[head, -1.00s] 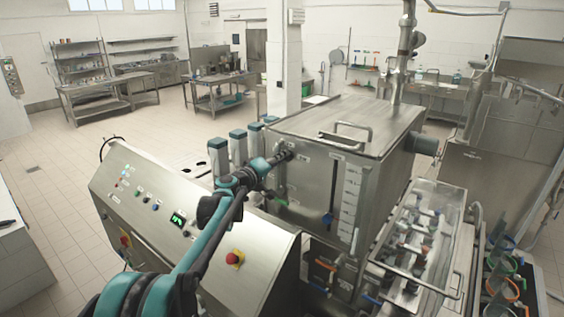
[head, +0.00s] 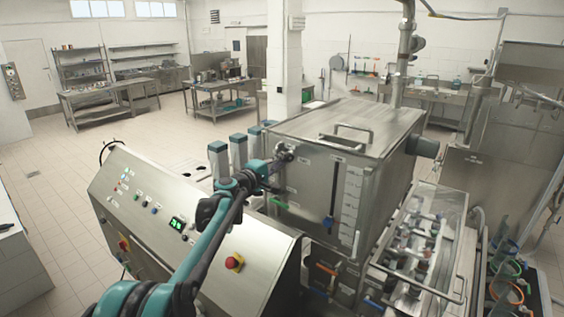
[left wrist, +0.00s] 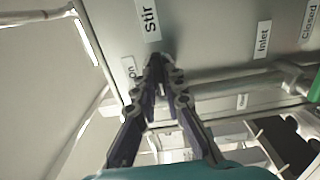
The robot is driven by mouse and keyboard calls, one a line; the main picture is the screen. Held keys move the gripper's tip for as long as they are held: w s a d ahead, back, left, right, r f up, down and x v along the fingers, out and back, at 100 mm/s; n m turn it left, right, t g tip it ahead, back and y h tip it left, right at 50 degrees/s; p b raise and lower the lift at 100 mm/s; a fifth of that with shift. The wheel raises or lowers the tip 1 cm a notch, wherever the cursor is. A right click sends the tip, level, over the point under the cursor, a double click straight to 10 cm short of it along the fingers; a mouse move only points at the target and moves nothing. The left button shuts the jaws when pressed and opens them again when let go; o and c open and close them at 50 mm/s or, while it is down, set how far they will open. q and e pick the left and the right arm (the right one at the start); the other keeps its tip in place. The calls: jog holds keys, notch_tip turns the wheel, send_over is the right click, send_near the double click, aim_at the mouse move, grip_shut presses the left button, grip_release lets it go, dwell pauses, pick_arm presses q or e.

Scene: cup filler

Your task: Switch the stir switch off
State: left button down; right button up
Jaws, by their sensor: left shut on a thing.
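The stir switch is a small dark part on the steel tank's side panel (left wrist: 205,55), under the "Stir" label (left wrist: 148,18). An "on" label (left wrist: 129,70) sits to its left in the left wrist view. My left gripper (left wrist: 155,68) is shut on the switch, and its fingertips hide most of it, so I cannot tell its position. In the head view my left gripper (head: 277,164) reaches the upper left side of the steel tank (head: 304,180). My right gripper is not in view.
An "Inlet" label (left wrist: 262,38) and a pipe lie right of the switch. The sloped control console (head: 150,215) with a red button (head: 234,263) stands below my left arm. A clear-covered unit (head: 420,240) stands right of the tank.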

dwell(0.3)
pick_arm(q)
jog(key=c, duration=1.6)
grip_release()
jog(key=shift+a, duration=0.1)
jog(key=shift+s, duration=0.1)
jog(key=v, duration=1.2)
